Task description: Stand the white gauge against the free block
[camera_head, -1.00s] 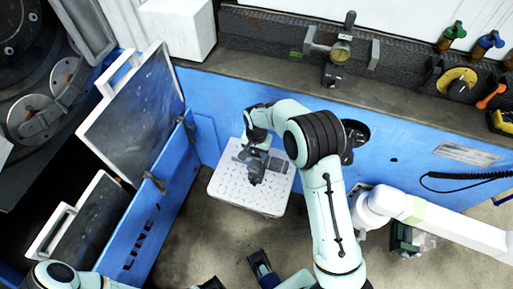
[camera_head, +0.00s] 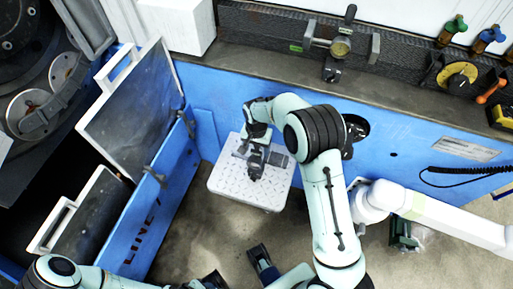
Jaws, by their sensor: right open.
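My right gripper (camera_head: 254,172) points down over the white perforated stool top (camera_head: 228,181), open; I make out nothing between its fingers. I cannot tell which block is the free one, and no plainly white gauge is clear. My left arm comes in at the bottom left; its gripper (camera_head: 212,281) is partly cut off by the bottom edge and its opening is unclear.
A white box (camera_head: 175,27) stands at the left end of the ledge. Bottles, a yellow dial (camera_head: 457,75) and an orange-handled tool (camera_head: 490,91) are at the right. An open blue cabinet door (camera_head: 155,215) stands left of the stool. The ledge's front strip is largely clear.

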